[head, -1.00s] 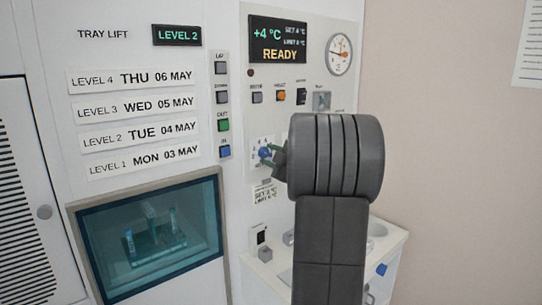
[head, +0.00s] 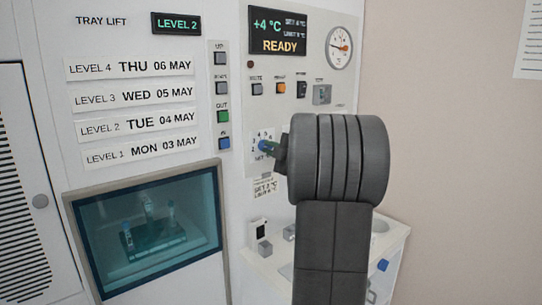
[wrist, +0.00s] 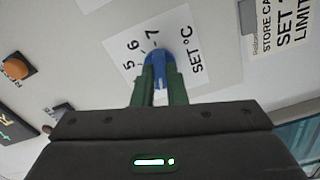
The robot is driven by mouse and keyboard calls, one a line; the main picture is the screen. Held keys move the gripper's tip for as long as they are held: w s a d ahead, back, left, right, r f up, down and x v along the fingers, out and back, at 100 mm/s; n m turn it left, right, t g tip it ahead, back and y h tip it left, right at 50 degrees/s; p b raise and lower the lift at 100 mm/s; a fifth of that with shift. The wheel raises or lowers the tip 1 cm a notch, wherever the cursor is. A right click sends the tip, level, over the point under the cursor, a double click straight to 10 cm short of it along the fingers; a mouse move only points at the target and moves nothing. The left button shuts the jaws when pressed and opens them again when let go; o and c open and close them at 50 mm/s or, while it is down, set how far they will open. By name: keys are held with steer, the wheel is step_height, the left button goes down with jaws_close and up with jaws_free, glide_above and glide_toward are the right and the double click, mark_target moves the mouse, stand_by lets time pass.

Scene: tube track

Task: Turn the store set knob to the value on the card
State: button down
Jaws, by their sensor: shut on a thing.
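The blue set knob (head: 263,146) is on the white panel, on a dial label marked SET °C. It also shows in the wrist view (wrist: 158,54), where 5, 6 and 7 are readable beside it. My gripper (wrist: 159,75) has its two green fingers shut on the knob, one on each side. In the head view my gripper (head: 270,147) reaches the dial from the right, and my wrist hides part of the panel. The knob's pointer is not clear. The store card (head: 265,188) below the dial seems to read SET 2 °C; it is cut off in the wrist view (wrist: 285,30).
The display (head: 284,32) shows +4 °C and READY, with small set and limit lines. Several buttons, including an orange one (head: 280,88), sit above the dial. A column of lift buttons (head: 222,116) is to the left. A ledge with a blue part (head: 383,265) is below.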

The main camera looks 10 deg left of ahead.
steer(key=n+b, duration=0.4)
steer(key=n, duration=0.1)
steer(key=shift+f+b, duration=0.15)
steer(key=shift+b, duration=0.2)
steer(key=shift+n, duration=0.3)
steer(key=c, duration=1.5)
jaws_free()
steer(key=shift+o, duration=0.2)
steer(key=b+v, duration=0.1)
steer(key=v, duration=1.3)
steer(key=shift+a, duration=0.15)
steer(key=p+x, duration=0.1)
steer(key=x, duration=1.2)
steer(key=shift+w+a, duration=0.25)
steer(key=shift+w, duration=0.05)
